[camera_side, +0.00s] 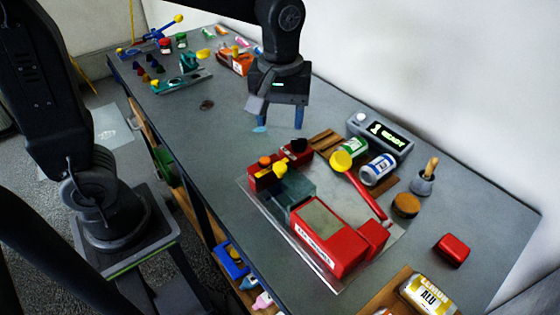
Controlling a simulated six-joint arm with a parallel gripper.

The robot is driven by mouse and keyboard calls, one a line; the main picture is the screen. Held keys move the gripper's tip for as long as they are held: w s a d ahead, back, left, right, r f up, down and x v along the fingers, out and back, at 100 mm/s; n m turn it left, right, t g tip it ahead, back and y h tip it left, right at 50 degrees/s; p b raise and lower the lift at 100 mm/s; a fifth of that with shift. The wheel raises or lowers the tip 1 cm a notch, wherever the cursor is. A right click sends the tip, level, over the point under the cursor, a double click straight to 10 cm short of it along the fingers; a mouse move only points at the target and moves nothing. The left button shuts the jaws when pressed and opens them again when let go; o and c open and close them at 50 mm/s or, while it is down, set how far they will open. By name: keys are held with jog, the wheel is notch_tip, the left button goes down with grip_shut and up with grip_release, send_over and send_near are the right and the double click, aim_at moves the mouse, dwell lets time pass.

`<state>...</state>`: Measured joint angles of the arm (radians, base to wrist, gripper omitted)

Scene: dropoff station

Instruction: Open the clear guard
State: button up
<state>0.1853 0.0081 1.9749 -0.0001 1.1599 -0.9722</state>
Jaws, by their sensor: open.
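A red machine (345,257) with a white label sits on a pale base plate (253,197) in the front middle of the table. A see-through grey-green box (289,188), which looks like the clear guard, stands between its larger red body and the smaller red block (264,179) at its left end. The guard looks down, but its hinge and handle cannot be made out. A red lever (366,196) with a yellow knob (341,161) rises behind. My gripper (279,124) points down over the table, behind and left of the machine. It is open, empty and apart from the guard.
Cans (378,170) lie on a wooden rack (328,142) behind the machine, near a display (380,136) reading READY. A pestle in a mortar (425,182), a round brown thing (406,205) and a red block (453,250) stand right. The table left of the machine is mostly clear.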

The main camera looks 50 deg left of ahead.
aim_at(281, 166)
notch_tip(281, 166, down, 12)
jog(key=shift+r, duration=0.1)
jog(key=shift+c, duration=0.5)
grip_shut()
dwell(0.3)
